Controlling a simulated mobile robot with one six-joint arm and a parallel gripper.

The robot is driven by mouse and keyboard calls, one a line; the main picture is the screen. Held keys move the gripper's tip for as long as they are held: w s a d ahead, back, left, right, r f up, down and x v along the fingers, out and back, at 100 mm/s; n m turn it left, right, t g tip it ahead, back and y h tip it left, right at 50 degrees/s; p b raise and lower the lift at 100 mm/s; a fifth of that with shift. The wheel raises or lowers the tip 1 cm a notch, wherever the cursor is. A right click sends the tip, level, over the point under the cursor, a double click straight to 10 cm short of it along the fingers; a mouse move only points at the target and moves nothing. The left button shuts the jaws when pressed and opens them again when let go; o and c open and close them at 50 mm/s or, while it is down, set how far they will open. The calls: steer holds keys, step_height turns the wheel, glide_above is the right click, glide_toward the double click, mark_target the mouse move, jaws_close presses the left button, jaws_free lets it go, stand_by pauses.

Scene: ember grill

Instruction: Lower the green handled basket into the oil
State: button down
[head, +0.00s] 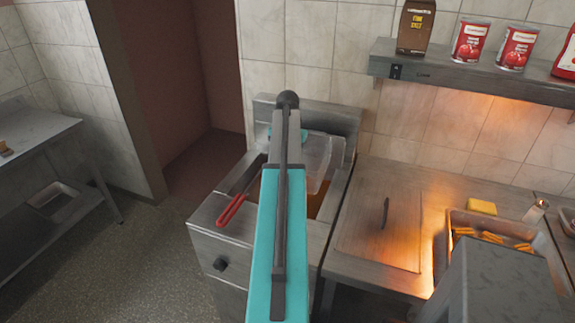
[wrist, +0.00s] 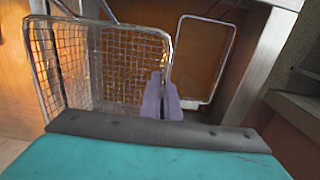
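The fryer (head: 215,240) stands in the middle of the head view, with brown-orange oil (head: 317,203) in its well. A wire basket (head: 318,160) shows just right of my arm, at the back of the well. In the wrist view a mesh basket (wrist: 110,65) fills the left, over orange oil. My gripper (wrist: 160,80) is by its right side, its fingers close together. I cannot see whether anything is between them. My arm hides the gripper in the head view.
A red handle (head: 232,208) lies over the fryer's front left edge. A second wire frame (wrist: 205,55) is at the right in the wrist view. A counter with a lit tray of fries (head: 447,235) is right of the fryer. A shelf (head: 470,72) with cans is above.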

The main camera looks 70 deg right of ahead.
steer(key=c, duration=1.9)
jaws_free()
steer(key=shift+c, duration=0.2)
steer(key=shift+r, duration=0.2)
steer(key=shift+r+p, duration=4.05)
steer(key=shift+r, duration=2.7)
